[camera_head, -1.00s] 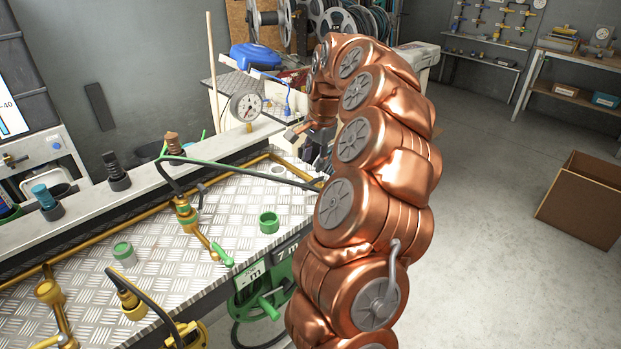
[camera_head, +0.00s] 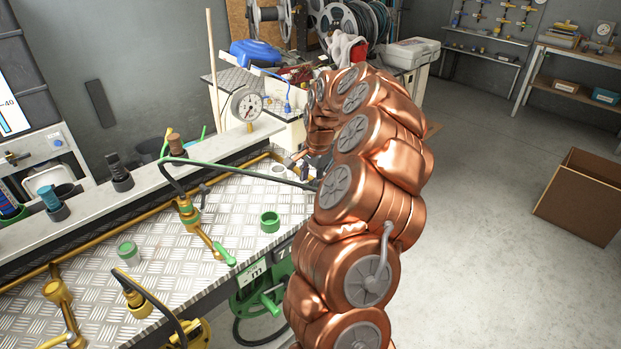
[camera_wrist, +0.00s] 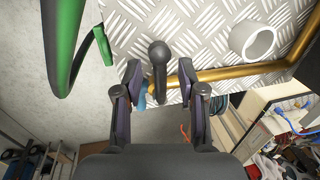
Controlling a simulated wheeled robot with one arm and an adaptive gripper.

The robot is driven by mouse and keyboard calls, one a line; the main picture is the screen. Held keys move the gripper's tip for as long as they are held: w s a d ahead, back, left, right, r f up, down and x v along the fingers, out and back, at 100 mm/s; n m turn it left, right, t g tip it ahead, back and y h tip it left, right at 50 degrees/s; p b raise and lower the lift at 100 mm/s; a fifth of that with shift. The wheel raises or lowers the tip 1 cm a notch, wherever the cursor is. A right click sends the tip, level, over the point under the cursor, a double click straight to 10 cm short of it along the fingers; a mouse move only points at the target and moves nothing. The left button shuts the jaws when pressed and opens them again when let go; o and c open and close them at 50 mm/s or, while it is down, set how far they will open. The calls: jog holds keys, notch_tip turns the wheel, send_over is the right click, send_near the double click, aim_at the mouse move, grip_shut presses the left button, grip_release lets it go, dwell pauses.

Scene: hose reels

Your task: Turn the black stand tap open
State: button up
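In the wrist view a black lever with a ball end (camera_wrist: 159,56), which looks like the black stand tap's handle, stands out over the chequered metal plate. My gripper (camera_wrist: 159,80) is open, with one finger on each side of the lever and gaps visible on both sides.
A green hose (camera_wrist: 62,45) runs left of the lever. A white ring-shaped cup (camera_wrist: 252,40) and a brass pipe (camera_wrist: 235,73) lie to its right. In the head view, a brass tap with a green handle (camera_head: 222,254) and a green cup (camera_head: 269,221) stand on the bench.

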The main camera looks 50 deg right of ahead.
grip_shut()
